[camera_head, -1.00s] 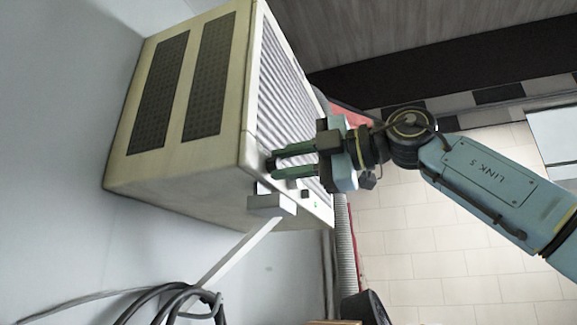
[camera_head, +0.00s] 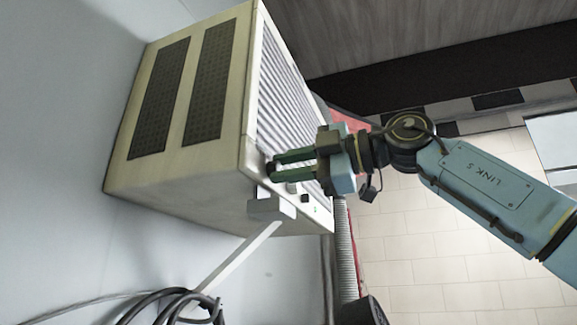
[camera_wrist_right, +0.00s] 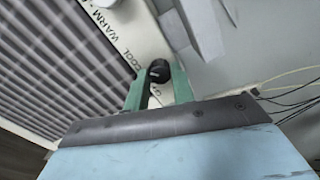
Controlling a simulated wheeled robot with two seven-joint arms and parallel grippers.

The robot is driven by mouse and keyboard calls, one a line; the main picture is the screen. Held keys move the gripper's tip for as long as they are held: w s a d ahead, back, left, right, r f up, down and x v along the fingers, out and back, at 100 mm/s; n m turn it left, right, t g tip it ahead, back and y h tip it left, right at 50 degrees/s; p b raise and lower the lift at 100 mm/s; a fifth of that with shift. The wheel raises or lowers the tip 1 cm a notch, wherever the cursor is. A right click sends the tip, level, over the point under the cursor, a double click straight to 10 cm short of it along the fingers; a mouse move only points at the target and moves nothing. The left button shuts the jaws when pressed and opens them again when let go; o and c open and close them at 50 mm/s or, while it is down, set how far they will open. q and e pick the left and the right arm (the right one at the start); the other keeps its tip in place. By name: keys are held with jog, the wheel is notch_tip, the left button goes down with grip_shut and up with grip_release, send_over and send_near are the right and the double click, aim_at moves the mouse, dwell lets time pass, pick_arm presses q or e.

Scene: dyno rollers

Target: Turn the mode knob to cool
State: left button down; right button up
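The mode knob (camera_wrist_right: 158,72) is a small dark round knob on the front panel of a cream box-shaped air conditioner (camera_head: 180,170). In the right wrist view, printed words WARM and COOL stand beside it, with other lettering partly hidden by a finger. My right gripper (camera_head: 274,168) is at the panel, its two green fingers on either side of the knob. The fingertips (camera_wrist_right: 161,76) look closed against the knob's sides. The knob's pointer direction cannot be made out. My left gripper is in neither view.
The unit's slatted grille (camera_head: 285,100) runs alongside the knob. A pale bracket (camera_head: 268,207) stands by the unit's lower edge, with dark coiled cable (camera_head: 165,305) below. A ribbed hose (camera_head: 345,250) runs down at right. Tiled floor lies open beyond.

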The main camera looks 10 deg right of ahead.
jog(key=o, duration=0.4)
jog(key=b+v, duration=0.3)
jog(key=v, duration=1)
jog(key=shift+d, duration=0.25)
jog(key=shift+f, duration=0.1)
